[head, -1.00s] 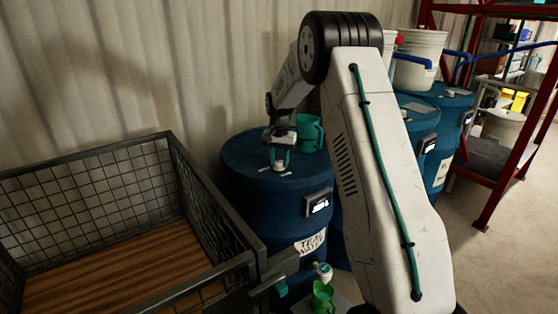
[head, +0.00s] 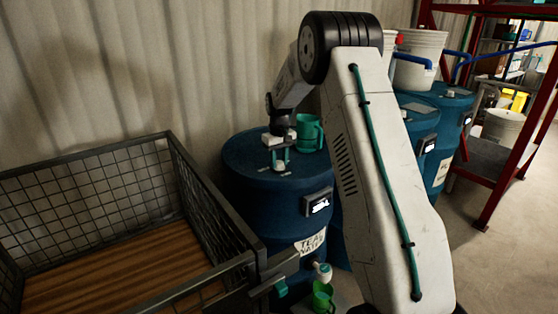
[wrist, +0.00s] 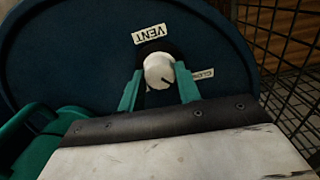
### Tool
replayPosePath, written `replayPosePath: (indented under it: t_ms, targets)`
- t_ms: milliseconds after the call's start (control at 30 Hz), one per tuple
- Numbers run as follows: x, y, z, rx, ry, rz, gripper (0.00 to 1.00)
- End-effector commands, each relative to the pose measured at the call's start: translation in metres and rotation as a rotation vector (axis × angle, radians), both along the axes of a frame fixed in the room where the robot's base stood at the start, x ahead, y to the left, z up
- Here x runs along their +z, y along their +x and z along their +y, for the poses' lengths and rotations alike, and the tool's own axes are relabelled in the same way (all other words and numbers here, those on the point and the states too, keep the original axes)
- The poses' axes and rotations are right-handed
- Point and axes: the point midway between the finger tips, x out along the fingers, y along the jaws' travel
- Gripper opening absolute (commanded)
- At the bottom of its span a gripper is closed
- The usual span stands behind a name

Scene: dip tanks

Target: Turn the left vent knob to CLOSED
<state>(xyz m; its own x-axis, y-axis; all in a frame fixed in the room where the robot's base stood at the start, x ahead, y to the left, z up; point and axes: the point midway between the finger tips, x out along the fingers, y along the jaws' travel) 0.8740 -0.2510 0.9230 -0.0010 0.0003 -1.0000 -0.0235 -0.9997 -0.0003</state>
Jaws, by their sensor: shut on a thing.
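The left vent knob (wrist: 158,70) is a round white knob on top of the blue drum (head: 240,160). A dark mark on it points to the lower right in the wrist view. A VENT label (wrist: 150,34) lies beyond it, and a partly hidden CLOSED label (wrist: 203,73) lies to its right. The mark does not point straight at that label. My gripper (wrist: 159,84) has its green fingers on both sides of the knob and is shut on it. In the head view my gripper (head: 280,158) points down onto the drum top.
A green mug (head: 309,133) stands on the drum close behind my gripper. A wire-sided cart (head: 215,205) stands at the left. A tap (head: 322,270) over a green cup (head: 322,297) is at the drum's foot. More blue drums (head: 420,130) stand at the right.

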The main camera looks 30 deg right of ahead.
Motion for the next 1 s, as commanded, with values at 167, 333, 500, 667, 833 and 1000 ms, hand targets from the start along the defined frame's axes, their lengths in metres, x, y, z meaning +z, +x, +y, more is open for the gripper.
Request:
replayPosePath:
  t_ms: [167, 333, 500, 667, 833, 1000]
  targets:
    - [0.0015, 0.0010, -0.0003, 0.051, -0.001, -0.004, 0.11]
    - [0.0015, 0.0011, -0.0003, 0.071, -0.001, -0.004, 0.11]
    - [0.0016, 0.0011, -0.0003, 0.075, -0.001, -0.004, 0.11]
    - [0.0016, 0.0011, -0.0003, 0.074, -0.002, -0.004, 0.11]
    - [0.0013, 0.0009, -0.0002, 0.074, -0.001, -0.003, 0.55]
    - [0.0008, 0.0005, -0.0002, 0.073, -0.001, -0.002, 0.55]
